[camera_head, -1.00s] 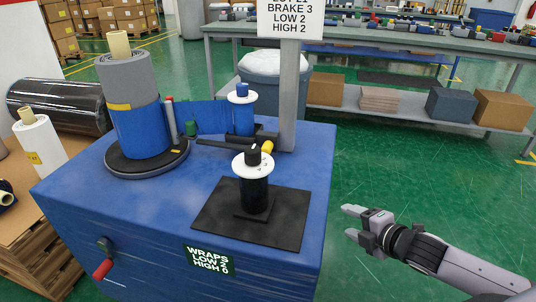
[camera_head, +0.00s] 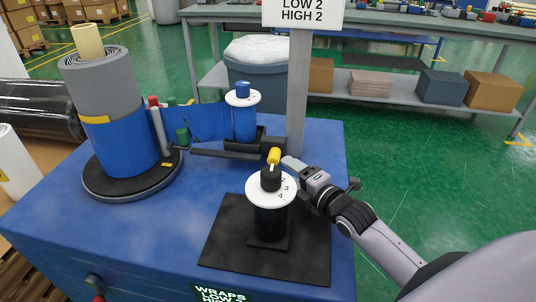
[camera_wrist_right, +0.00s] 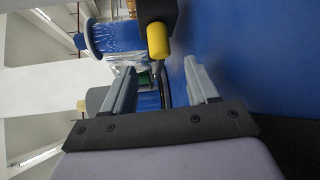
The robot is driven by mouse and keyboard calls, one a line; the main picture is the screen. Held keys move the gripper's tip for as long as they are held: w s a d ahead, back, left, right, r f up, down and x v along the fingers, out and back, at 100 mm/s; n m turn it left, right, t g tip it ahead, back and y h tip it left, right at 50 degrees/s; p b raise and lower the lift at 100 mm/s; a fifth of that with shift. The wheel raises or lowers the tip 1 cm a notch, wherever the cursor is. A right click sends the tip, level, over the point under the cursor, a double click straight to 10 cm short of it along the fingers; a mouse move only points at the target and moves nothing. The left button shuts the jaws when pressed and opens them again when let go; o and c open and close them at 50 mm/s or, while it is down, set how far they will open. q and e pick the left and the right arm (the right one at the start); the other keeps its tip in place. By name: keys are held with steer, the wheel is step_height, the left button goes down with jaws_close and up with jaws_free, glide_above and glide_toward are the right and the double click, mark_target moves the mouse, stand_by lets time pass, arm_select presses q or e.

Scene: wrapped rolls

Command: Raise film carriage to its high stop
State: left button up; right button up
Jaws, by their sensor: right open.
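The film carriage (camera_head: 262,146) is a dark bracket beside the grey mast (camera_head: 299,85). It bears a blue film roll (camera_head: 244,122) with a white disc and blue knob. A yellow handle (camera_head: 274,157) sticks out towards me; it also shows in the right wrist view (camera_wrist_right: 158,40). My right gripper (camera_head: 287,163) is open and empty, just right of the handle. In the wrist view the handle lies just beyond its spread fingertips (camera_wrist_right: 158,78), not clearly between them. Blue film runs from the roll to the wrapped load (camera_head: 125,135). My left gripper is out of view.
A sign (camera_head: 303,12) tops the mast. The blue machine top (camera_head: 200,195) is clear left of the mat.

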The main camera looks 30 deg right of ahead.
mark_target(277, 162)
steer(key=shift+w, duration=0.55)
steer(key=w, duration=0.2)
steer(key=w+b, duration=0.1)
steer(key=w, duration=0.1)
steer(key=shift+a+f, duration=0.3)
steer(key=shift+f, duration=0.1)
steer(key=shift+w+a, duration=0.15)
steer(key=shift+w, duration=0.7)
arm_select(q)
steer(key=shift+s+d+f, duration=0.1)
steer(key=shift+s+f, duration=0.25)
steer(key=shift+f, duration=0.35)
